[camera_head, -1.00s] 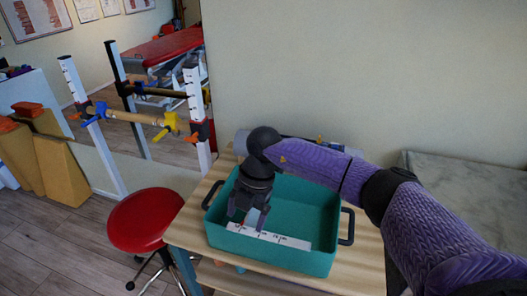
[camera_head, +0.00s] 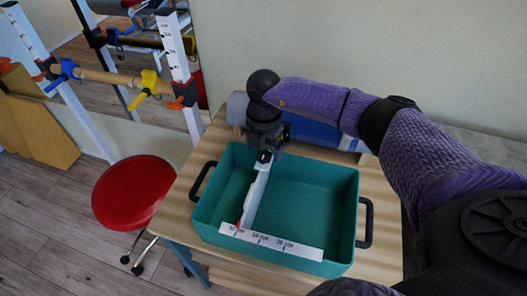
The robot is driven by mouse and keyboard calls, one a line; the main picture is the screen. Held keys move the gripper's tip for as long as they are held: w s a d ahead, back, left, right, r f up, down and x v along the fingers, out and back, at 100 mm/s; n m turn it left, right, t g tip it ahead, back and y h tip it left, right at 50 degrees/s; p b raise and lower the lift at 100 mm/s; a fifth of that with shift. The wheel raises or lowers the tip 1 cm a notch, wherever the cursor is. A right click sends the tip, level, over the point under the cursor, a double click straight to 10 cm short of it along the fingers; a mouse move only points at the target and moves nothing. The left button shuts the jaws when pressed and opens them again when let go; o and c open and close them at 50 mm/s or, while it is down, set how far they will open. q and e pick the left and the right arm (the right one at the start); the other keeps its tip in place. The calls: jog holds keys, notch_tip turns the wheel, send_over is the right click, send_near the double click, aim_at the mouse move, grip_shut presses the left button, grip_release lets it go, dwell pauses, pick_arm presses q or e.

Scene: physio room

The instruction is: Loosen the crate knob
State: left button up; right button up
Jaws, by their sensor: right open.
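The teal crate (camera_head: 345,240) with black side handles stands on a wooden table. I cannot make out which part is the crate knob. My right gripper (camera_head: 265,156) points down at the crate's back edge, at the bar's far end. It is open; whether it touches the bar is unclear. My left gripper is out of view.
A blue and grey roll (camera_head: 316,132) lies behind the crate. A red stool (camera_head: 134,190) stands left of the table (camera_head: 380,208). Parallel bars with yellow (camera_head: 150,84), blue (camera_head: 62,71) and orange knobs stand at the back left. A wall is close behind the table.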

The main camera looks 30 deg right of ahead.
jog(key=shift+f, duration=0.55)
grip_shut()
